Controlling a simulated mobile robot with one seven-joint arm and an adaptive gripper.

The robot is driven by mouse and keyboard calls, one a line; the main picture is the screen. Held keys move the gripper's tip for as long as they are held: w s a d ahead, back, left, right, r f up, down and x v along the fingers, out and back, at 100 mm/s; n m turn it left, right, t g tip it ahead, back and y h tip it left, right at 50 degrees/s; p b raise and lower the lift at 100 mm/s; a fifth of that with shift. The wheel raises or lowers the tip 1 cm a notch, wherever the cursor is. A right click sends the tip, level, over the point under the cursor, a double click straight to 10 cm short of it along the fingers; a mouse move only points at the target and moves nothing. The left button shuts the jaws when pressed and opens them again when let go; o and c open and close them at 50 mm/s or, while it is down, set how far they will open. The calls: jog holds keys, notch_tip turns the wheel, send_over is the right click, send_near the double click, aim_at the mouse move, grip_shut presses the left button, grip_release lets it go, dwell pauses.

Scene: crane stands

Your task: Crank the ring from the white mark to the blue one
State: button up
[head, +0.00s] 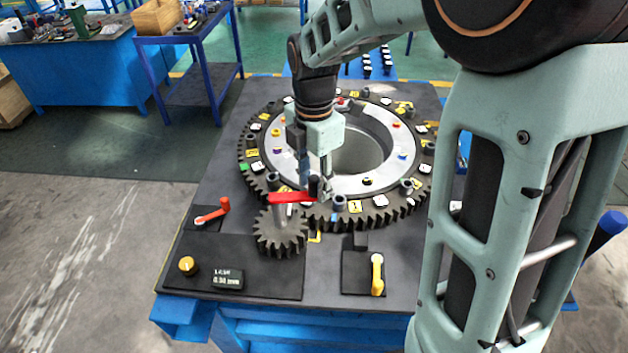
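A large toothed ring (375,184) lies flat on the dark table, with a light inner face carrying several coloured marks. A blue mark (402,156) shows on the right of the inner face; which pale mark is the white one I cannot tell. A small pinion gear (280,240) sits at the ring's front left. Above it a red crank arm (290,197) points right, with a black upright grip (314,187) at its end. My gripper (316,178) points down at this grip. Its fingers are partly hidden, so whether they close on the grip is unclear.
A red lever (213,211) is left of the pinion. A yellow knob (187,264) and a small display (228,280) are at front left, a yellow-handled lever (377,274) at front right. Several short posts and tags stand on the ring. My arm covers the right side.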

jog(key=shift+r, duration=0.1)
notch_tip(320, 180, up, 12)
dwell(0.4)
dwell(0.5)
